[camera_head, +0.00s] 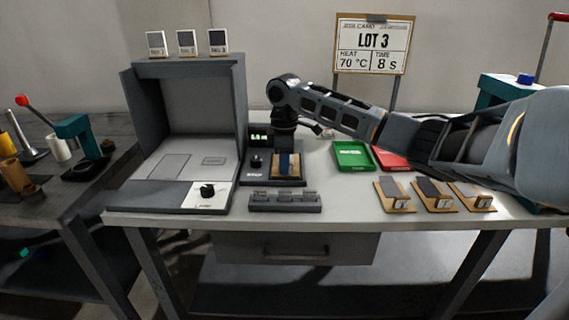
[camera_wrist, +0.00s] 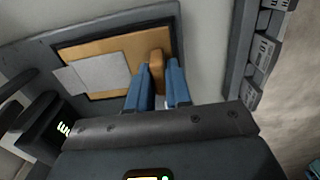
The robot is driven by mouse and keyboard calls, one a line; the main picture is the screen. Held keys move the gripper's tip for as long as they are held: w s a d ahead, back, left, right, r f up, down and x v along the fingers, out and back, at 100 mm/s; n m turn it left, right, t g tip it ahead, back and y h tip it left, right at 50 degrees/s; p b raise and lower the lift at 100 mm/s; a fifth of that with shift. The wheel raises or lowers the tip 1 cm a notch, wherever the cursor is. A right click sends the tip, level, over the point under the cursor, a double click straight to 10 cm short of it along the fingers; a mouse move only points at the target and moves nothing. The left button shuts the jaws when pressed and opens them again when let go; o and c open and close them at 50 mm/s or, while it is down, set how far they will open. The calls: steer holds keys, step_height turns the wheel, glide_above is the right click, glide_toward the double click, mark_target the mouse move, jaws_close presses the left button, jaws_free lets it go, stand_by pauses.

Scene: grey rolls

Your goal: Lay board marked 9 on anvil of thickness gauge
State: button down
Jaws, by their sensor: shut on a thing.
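My gripper (camera_head: 287,163) points down over the thickness gauge (camera_head: 253,160). In the wrist view its blue fingers (camera_wrist: 159,88) are shut on the upright tan tab of a tan board (camera_wrist: 100,48). The board bears a grey square patch (camera_wrist: 95,76). It lies flat on or just above the gauge's dark-edged anvil plate; I cannot tell whether it touches. The board also shows beneath the fingers in the head view (camera_head: 289,179). Its number is not readable in either view. The gauge's lit green display shows at the left of the wrist view (camera_wrist: 64,129).
Three more tan boards with grey patches (camera_head: 433,195) lie at the right front. A green tray (camera_head: 353,157) and a red tray (camera_head: 391,158) stand behind them. A grey slotted block (camera_head: 285,201) lies before the gauge, and a large grey open-fronted machine (camera_head: 187,135) stands at left.

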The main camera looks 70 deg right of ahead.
steer(key=c, duration=1.1)
jaws_free()
steer(key=shift+f, duration=0.1)
steer(key=shift+o, duration=0.2)
step_height(320, 180, up, 12)
